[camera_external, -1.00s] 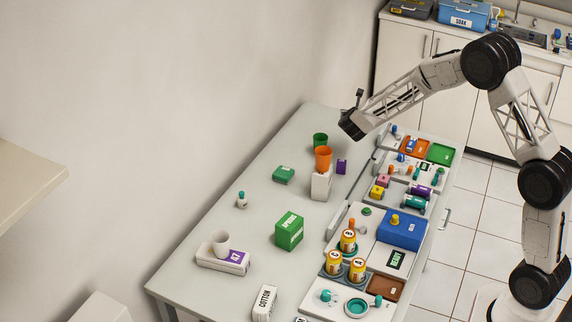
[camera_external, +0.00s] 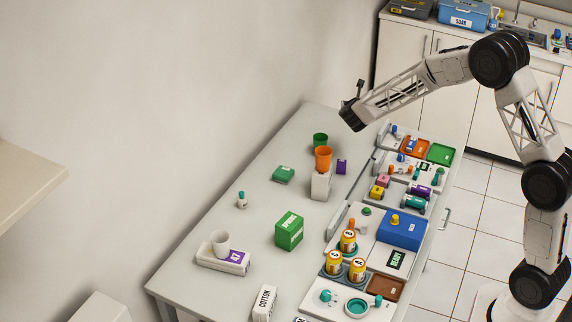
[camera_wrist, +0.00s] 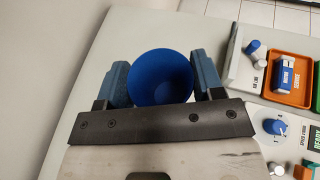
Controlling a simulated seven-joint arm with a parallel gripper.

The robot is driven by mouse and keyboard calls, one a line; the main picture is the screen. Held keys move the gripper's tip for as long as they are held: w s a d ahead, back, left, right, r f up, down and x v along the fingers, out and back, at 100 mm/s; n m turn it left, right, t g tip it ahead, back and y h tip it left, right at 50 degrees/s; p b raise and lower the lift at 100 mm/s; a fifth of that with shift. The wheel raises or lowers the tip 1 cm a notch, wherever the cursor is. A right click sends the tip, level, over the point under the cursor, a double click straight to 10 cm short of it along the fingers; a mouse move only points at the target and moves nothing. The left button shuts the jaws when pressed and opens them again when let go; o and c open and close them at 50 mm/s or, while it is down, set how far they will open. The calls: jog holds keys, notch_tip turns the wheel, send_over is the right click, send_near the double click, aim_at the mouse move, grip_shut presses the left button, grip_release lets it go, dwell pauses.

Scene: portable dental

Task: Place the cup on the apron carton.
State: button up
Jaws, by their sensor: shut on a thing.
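A blue cup (camera_wrist: 161,78) sits between the two fingers of my gripper (camera_wrist: 162,82) in the wrist view. The gripper is shut on it. In the external view my gripper (camera_external: 351,119) is over the far end of the table, and the cup is hidden there. The green carton (camera_external: 289,231) with a white label, which looks like the apron carton, stands mid-table, nearer the camera and left of my gripper. Its top is bare. My gripper is well apart from it.
An orange cup (camera_external: 323,158) stands on a white box (camera_external: 320,185). A green cup (camera_external: 320,140) is behind it. A white cup (camera_external: 221,243) stands on a white and purple box (camera_external: 223,259). Trays with bottles and a blue box (camera_external: 402,229) line the right side.

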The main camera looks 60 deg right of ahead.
notch_tip(320, 180, up, 12)
jog(key=s+a, duration=0.1)
jog(key=a, duration=2.4)
jog(key=s+a, duration=0.5)
jog(key=a, duration=0.4)
jog(key=s+a, duration=0.5)
jog(key=a, duration=0.4)
jog(key=s+a, duration=0.5)
jog(key=a, duration=0.5)
notch_tip(320, 180, down, 11)
jog(key=shift+d, duration=0.15)
jog(key=shift+f, duration=0.1)
jog(key=w+a+f, duration=0.1)
jog(key=w, duration=1.5)
jog(key=shift+a+f, duration=0.2)
jog(key=shift+f, duration=0.1)
